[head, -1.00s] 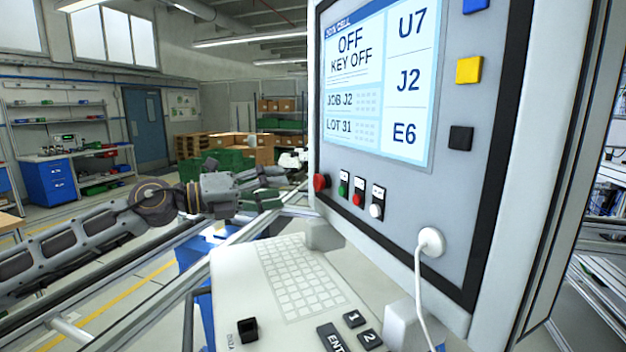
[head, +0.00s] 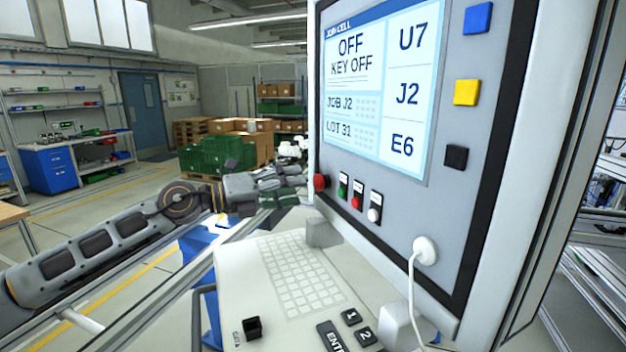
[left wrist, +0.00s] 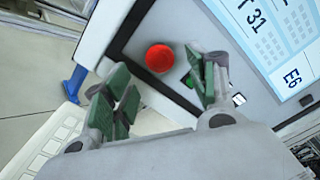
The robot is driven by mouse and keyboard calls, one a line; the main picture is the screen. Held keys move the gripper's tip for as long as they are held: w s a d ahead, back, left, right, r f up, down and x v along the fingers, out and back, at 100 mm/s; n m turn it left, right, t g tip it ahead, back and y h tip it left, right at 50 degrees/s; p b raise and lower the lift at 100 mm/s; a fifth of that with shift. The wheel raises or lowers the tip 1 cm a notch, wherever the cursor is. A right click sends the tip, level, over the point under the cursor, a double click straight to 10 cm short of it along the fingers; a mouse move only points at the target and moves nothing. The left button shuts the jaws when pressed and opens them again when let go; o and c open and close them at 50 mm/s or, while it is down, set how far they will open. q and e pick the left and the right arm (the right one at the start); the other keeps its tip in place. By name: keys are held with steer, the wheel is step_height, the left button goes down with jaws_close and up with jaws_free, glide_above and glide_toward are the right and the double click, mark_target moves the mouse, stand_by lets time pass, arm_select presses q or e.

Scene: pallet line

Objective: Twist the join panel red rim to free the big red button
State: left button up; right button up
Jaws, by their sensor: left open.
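The join panel (head: 455,215) is a grey upright face with a screen reading OFF, KEY OFF. Its big red button (head: 320,182) sits at the panel's lower left corner, and it also shows in the left wrist view (left wrist: 159,58) as a round red cap. A separate rim cannot be made out from the cap. My left gripper (head: 295,180) is just left of the button in the head view. In the left wrist view its green-padded fingers (left wrist: 163,88) are spread apart, with the button beyond and between them, not gripped. My right gripper is not in view.
Green (head: 342,186), red (head: 356,196) and white (head: 375,207) small buttons sit right of the red button. A keyboard shelf (head: 235,285) juts out below. A white cable plug (head: 425,250) hangs from the panel.

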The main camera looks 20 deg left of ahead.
mark_target(314, 184)
arm_select(q)
steer(key=shift+w+d+r, duration=0.15)
steer(key=shift+d, duration=0.1)
steer(key=shift+w+d+p, duration=0.35)
steer(key=shift+w+p, duration=0.05)
steer(key=shift+p, duration=0.15)
steer(key=shift+p+x, duration=0.7)
steer(key=shift+x, duration=0.5)
steer(key=shift+p+x, duration=0.35)
steer(key=shift+x, duration=0.45)
steer(key=c, duration=1.1)
steer(key=shift+o, duration=0.2)
steer(key=shift+f+m, duration=0.2)
steer(key=shift+m, duration=0.1)
